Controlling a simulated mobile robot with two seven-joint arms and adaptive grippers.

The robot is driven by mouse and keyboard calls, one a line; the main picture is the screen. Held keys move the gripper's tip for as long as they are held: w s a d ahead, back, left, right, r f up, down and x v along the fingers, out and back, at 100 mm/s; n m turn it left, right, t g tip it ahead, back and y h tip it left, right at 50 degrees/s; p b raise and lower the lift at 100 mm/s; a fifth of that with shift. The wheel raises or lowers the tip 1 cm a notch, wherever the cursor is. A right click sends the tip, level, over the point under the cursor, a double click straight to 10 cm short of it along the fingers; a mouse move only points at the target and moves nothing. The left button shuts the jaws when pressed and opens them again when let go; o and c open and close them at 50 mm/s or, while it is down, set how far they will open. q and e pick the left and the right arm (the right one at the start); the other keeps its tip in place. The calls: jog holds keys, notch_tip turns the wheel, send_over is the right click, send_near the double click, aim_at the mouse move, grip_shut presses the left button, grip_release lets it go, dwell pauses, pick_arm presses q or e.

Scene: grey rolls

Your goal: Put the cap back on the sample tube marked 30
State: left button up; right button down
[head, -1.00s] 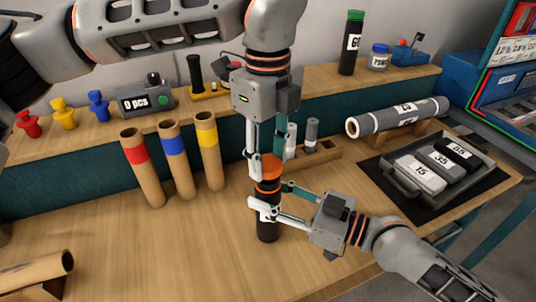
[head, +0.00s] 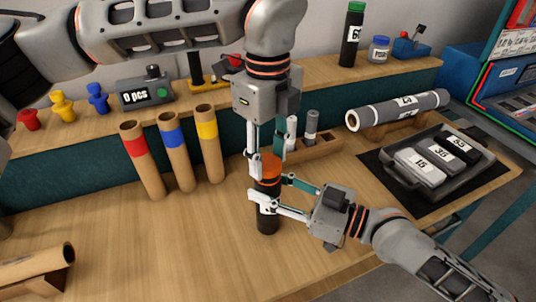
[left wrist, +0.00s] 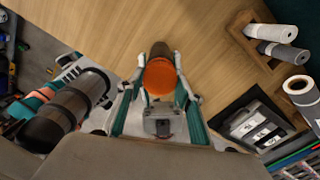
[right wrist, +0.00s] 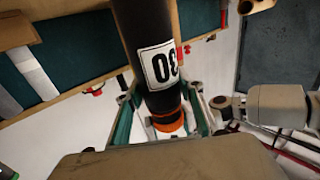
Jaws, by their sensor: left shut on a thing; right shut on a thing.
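The black sample tube (head: 267,218) stands upright on the wooden table. Its white label, marked 30, shows upside down in the right wrist view (right wrist: 161,65). My right gripper (head: 266,198) is shut on the tube's body from the right side. The orange cap (head: 265,167) is at the tube's top, in line with it; my left gripper (head: 265,158) is shut on it from above. In the left wrist view the cap (left wrist: 159,77) sits between the fingers with the dark tube behind it. I cannot tell whether the cap is fully seated.
Three cardboard tubes with red (head: 136,147), blue (head: 173,141) and yellow (head: 207,130) bands stand left of my grippers. A wooden rack (head: 325,148) with small rolls is close behind. A grey tray (head: 467,176) with labelled blocks lies right.

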pick_arm(q)
jog(key=shift+f, duration=0.55)
